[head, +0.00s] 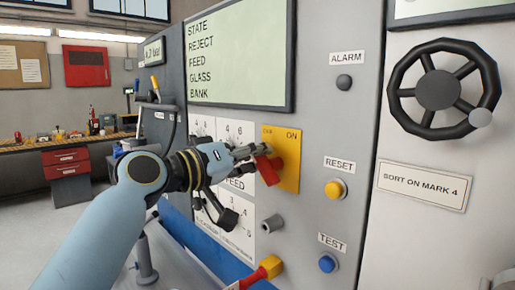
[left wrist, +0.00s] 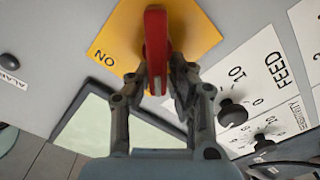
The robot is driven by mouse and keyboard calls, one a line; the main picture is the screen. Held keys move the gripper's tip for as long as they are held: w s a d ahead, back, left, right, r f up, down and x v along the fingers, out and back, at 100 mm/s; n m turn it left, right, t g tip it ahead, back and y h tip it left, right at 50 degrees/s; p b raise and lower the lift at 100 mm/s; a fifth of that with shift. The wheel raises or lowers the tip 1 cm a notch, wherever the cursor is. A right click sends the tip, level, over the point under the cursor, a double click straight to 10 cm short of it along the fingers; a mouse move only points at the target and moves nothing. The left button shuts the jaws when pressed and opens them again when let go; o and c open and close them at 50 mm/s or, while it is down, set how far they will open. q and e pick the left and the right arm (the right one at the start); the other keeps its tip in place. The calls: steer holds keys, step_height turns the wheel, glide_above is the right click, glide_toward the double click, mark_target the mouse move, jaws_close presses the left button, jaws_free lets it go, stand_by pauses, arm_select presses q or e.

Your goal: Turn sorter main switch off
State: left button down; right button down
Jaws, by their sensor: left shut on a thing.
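The main switch is a red handle (head: 268,172) on a yellow plate (head: 288,160) at the middle of the panel. ON is readable at the plate's upper right; the label at its upper left is partly hidden. My left gripper (head: 257,153) is at the plate, with its fingers closed on the red handle. In the left wrist view the red handle (left wrist: 156,40) stands out from the yellow plate (left wrist: 196,32), between the fingertips (left wrist: 160,82). My right gripper is not in view.
To the right are a yellow RESET button (head: 336,189), a blue TEST button (head: 327,263) and a black handwheel (head: 440,88). FEED dials with black knobs (left wrist: 231,113) lie beside the plate. A red and yellow handle (head: 262,271) sticks out below. A display (head: 240,55) is above.

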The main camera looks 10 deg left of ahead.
arm_select(q)
steer(key=shift+n, duration=0.6)
steer(key=c, duration=1.2)
jaws_free()
steer(key=shift+s+d, duration=0.1)
steer(key=shift+d, duration=0.05)
steer(key=shift+o, duration=0.2)
steer(key=shift+s+a, duration=0.1)
steer(key=shift+a, duration=0.15)
steer(key=v, duration=1.1)
steer(key=shift+s, duration=0.25)
steer(key=shift+f, duration=0.1)
